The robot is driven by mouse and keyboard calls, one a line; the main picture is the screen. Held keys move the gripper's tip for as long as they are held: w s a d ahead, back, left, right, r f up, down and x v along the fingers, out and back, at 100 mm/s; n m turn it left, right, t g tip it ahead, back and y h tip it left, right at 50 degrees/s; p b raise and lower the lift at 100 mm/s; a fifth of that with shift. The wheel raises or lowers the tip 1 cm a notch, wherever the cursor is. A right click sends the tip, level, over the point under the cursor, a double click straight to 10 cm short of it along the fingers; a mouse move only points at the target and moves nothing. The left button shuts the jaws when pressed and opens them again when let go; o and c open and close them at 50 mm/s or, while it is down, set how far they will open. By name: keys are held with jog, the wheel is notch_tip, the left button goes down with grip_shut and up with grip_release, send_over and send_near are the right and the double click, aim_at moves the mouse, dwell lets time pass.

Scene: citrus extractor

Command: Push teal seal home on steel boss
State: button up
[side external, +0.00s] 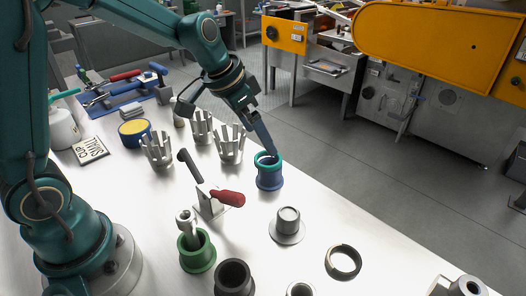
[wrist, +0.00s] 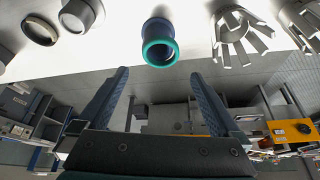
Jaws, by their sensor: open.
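The teal seal (side external: 268,158) is a ring at the top of a blue, flanged cylinder (side external: 269,179) near the bench's far edge. In the wrist view the teal ring (wrist: 160,53) faces me at the near end of the blue cylinder (wrist: 157,27). The steel boss (side external: 288,219) appears to be the short grey post on a round flange, bare, nearer the camera. My gripper (side external: 271,150) is tilted down, with its fingertips at or just above the teal ring; contact is unclear. In the wrist view my gripper (wrist: 160,73) is open and nothing is between its fingers.
A red-handled toggle clamp (side external: 222,197) and slotted steel cups (side external: 229,145) stand left of the blue cylinder. A green flanged holder (side external: 197,251), a black bushing (side external: 234,277) and a dark ring (side external: 343,262) lie nearer.

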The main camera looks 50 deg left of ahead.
aim_at(264, 152)
jog(key=shift+a+f, duration=0.1)
jog(key=shift+f, duration=0.75)
jog(key=shift+x, duration=2.2)
jog(key=c, duration=1.2)
jog(key=shift+c, duration=0.2)
